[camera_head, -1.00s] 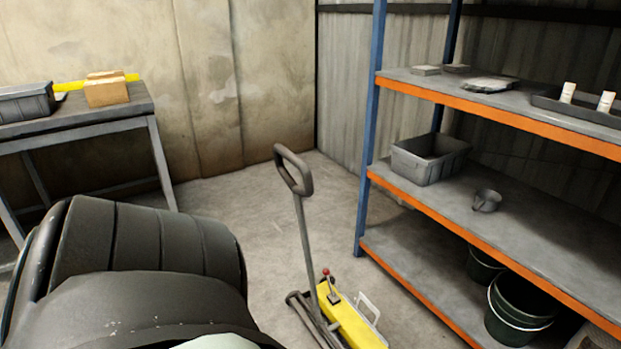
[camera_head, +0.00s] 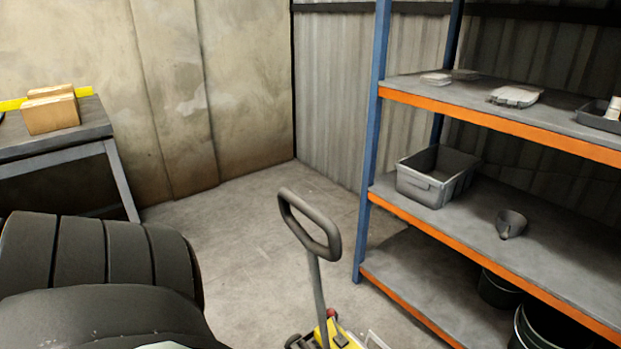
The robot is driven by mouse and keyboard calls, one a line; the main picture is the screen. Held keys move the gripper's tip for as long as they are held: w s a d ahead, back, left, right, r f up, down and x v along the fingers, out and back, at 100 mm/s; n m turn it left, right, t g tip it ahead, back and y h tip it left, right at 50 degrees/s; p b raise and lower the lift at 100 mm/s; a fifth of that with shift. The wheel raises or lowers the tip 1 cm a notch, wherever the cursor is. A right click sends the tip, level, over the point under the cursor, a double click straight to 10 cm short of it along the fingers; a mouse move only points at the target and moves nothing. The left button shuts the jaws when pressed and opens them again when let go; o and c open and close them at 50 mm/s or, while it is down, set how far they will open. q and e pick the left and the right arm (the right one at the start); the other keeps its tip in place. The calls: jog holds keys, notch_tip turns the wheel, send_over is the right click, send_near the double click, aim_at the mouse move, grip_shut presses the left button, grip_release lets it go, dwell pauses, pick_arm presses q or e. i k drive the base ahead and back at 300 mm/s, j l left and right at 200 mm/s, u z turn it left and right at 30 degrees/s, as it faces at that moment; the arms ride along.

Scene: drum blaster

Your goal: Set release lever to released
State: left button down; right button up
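A small lever with a red knob (camera_head: 333,313), likely the release lever, sits on a yellow-bodied floor unit (camera_head: 341,335) at the bottom centre. Only the top of the unit shows, and the lever is partly cut off from clear view by the handle shaft, so I cannot tell its setting. A tall dark handle (camera_head: 329,248) with a loop grip rises from the unit and leans toward the upper left. Neither of my grippers is in view.
A large dark ribbed object (camera_head: 90,255) fills the lower left, close by. A blue and orange shelf rack (camera_head: 440,108) stands on the right, with a grey bin (camera_head: 430,188). A workbench (camera_head: 100,128) is at left. The floor (camera_head: 235,245) between is clear.

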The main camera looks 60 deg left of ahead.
aim_at(331, 312)
jog(key=j, duration=1.95)
jog(key=i, duration=0.05)
